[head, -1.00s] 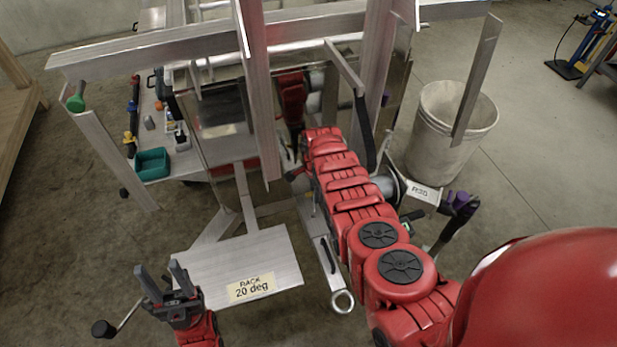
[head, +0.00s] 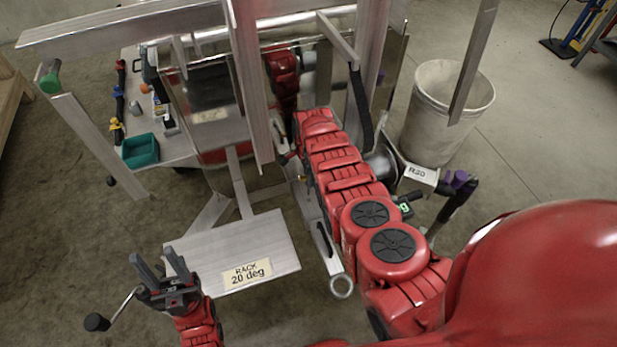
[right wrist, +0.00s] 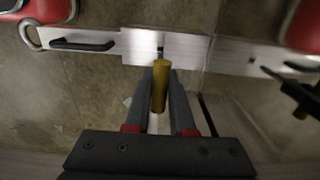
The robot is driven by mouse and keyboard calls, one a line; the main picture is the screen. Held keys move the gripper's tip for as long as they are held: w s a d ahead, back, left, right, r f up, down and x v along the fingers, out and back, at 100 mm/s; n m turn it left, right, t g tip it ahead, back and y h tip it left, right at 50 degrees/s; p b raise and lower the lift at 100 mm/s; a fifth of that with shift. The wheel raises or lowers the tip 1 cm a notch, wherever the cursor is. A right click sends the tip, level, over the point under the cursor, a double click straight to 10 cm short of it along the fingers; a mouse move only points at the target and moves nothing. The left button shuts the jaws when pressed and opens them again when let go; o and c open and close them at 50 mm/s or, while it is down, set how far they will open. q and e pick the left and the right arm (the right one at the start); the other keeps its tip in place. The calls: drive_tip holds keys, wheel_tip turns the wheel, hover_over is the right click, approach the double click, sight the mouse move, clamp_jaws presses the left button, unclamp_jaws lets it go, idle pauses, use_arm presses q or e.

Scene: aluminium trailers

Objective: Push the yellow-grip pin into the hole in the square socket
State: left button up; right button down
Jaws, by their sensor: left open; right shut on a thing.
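The yellow-grip pin (right wrist: 160,85) is between the two dark fingers of my right gripper (right wrist: 162,88) in the right wrist view, and the gripper is shut on it. Just beyond the pin's far end is a pale metal plate with a small dark opening, apparently the square socket (right wrist: 140,46). I cannot tell whether the pin has entered the hole, as its far end overlaps the plate. In the head view my red right arm hides most of that area. My left gripper (head: 165,274) is open and empty at the lower left, beside the rack plate.
The rack plate (head: 205,262) marked "20 deg" lies low at centre left. Upright aluminium beams (head: 248,80) stand close around my right arm. A teal bin (head: 141,151) is on the cart behind, left. A whitish bucket (head: 436,115) stands at right. A handle bar lies beside the socket (right wrist: 80,45).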

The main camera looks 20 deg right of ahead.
drive_tip(key=shift+f+b, duration=1.3)
drive_tip(key=shift+f, duration=0.4)
drive_tip(key=shift+f+b, duration=2.45)
drive_tip(key=shift+b, duration=0.1)
drive_tip(key=shift+s+f+b, duration=0.1)
drive_tip(key=shift+f+b, duration=0.3)
drive_tip(key=shift+b, duration=0.05)
